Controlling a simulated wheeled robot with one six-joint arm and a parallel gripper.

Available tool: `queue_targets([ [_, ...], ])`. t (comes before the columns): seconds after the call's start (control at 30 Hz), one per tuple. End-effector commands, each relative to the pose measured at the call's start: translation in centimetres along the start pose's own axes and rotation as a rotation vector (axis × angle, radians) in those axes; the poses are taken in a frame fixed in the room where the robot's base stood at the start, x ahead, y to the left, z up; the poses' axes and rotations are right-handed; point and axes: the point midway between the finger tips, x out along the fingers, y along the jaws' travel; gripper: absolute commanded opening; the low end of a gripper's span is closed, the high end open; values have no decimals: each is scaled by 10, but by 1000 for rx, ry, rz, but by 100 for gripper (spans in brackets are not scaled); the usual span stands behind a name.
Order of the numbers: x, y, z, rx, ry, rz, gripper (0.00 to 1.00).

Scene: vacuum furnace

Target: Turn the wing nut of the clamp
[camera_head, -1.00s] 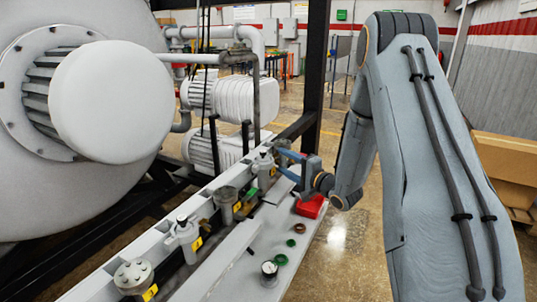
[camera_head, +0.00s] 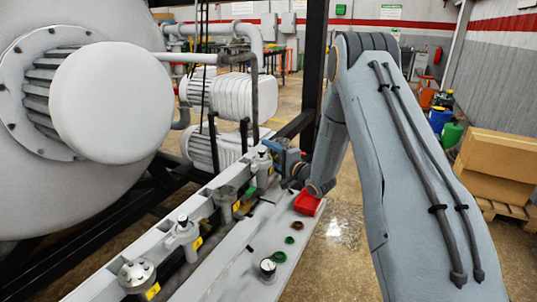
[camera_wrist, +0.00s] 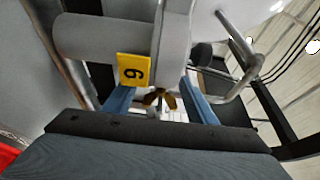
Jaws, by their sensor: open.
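The wing nut (camera_wrist: 160,98) is brass-coloured and shows in the wrist view near the middle, below a grey pipe fitting (camera_wrist: 100,38). Its clamp is mostly hidden. A yellow tag (camera_wrist: 134,69) with a single digit hangs on the fitting beside the nut. My gripper (camera_wrist: 157,93) is open, with one blue finger on each side of the wing nut and gaps visible between. In the head view my gripper (camera_head: 272,149) is at the far fitting (camera_head: 262,163) on the rail; the wing nut is hidden there.
Green and dark rings and a small gauge (camera_head: 267,268) lie nearer. Several other tagged fittings (camera_head: 137,275) line the rail at left. A large vessel (camera_head: 60,200) fills the left. Boxes (camera_head: 500,155) stand at right.

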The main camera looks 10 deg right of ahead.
Motion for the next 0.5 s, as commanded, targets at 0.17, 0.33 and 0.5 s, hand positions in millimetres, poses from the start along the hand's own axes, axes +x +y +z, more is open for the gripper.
queue_targets([
  [0.17, 0, 0, 0, 0, 0, 0, 26],
  [0.33, 0, 0, 0, -3, 0, -1, 10],
  [0.5, 0, 2, 0, -83, -1, -34, 10],
])
